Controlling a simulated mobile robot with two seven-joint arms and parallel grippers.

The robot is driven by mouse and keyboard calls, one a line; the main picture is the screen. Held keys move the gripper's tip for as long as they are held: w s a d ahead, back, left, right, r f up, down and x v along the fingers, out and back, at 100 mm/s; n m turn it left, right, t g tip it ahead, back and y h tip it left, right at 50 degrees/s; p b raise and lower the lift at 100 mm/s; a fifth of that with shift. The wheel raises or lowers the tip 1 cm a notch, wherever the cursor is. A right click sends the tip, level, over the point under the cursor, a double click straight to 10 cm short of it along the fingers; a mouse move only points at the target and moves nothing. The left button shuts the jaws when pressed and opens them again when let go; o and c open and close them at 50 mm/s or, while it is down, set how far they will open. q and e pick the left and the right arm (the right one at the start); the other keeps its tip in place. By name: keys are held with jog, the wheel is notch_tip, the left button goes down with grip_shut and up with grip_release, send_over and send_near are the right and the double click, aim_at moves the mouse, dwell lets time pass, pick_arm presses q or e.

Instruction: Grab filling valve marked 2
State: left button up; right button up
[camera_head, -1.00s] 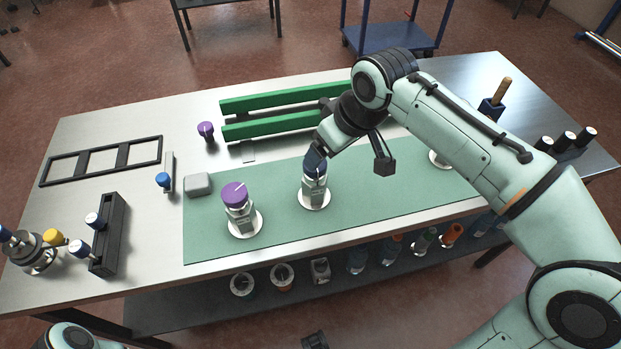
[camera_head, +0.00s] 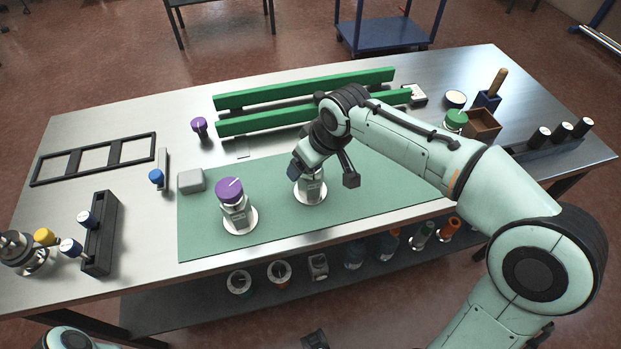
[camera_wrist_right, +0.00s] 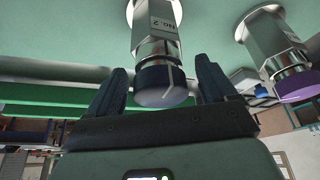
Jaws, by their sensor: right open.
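The filling valve marked "No 2" (camera_wrist_right: 163,30) is a grey metal body with a dark blue cap (camera_wrist_right: 160,86) bearing a white line. In the head view this valve (camera_head: 312,190) stands upright on a white round base on the green mat. My right gripper (camera_wrist_right: 163,75) is open, with one dark finger on each side of the cap; I cannot tell whether either touches it. In the head view my right gripper (camera_head: 300,170) hides most of the cap.
A purple-capped valve (camera_head: 236,208) stands left of it on the green mat (camera_head: 210,240). It also shows in the wrist view (camera_wrist_right: 275,50). A green-capped valve (camera_head: 455,120) is at the right. Green rails (camera_head: 300,90) lie behind. A grey block (camera_head: 191,181) sits at the mat's left edge.

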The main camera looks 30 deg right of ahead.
grip_shut()
jog(key=shift+r, duration=0.15)
